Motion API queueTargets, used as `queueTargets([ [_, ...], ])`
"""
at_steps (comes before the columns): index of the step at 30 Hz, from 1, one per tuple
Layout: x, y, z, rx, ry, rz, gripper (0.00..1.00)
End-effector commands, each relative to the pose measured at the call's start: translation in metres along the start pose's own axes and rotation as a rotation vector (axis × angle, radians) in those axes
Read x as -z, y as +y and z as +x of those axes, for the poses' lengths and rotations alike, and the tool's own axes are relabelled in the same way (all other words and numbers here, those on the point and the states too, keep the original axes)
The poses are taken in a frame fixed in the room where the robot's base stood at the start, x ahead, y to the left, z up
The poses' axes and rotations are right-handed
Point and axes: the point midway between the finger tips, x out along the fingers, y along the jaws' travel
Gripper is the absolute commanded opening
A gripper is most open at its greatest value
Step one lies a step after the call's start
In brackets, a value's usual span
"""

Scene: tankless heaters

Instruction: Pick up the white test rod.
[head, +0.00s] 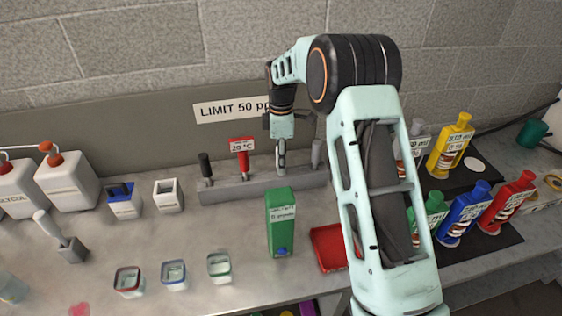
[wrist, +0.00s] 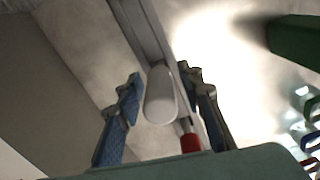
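The white test rod (wrist: 160,95) shows in the wrist view, end-on, between my two blue-padded fingers. It stands at a grey rack (head: 225,190) on the bench. My gripper (head: 281,163) points down over the rack, between the red rod and a grey one. It also shows in the wrist view (wrist: 160,78), open around the white rod, with a small gap seen on each side. In the head view my gripper hides most or all of the white rod.
The rack also holds a black rod (head: 205,165), a red rod (head: 243,160) and a grey rod (head: 317,153). A green box (head: 280,225) stands in front of the rack. A red tray (head: 328,248) is to its right. Several bottles stand at the right, small cups at the left.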

Motion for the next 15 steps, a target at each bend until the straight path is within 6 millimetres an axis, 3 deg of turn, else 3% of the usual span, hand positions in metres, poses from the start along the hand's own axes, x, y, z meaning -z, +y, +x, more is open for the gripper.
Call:
queueTargets([
  [1,0.0000,0.0001,-0.0002,0.000,0.000,0.000,0.26],
  [8,0.0000,0.0001,-0.0004,0.000,0.000,0.000,0.01],
  [15,0.0001,0.0002,-0.0008,-0.001,0.000,0.000,0.00],
])
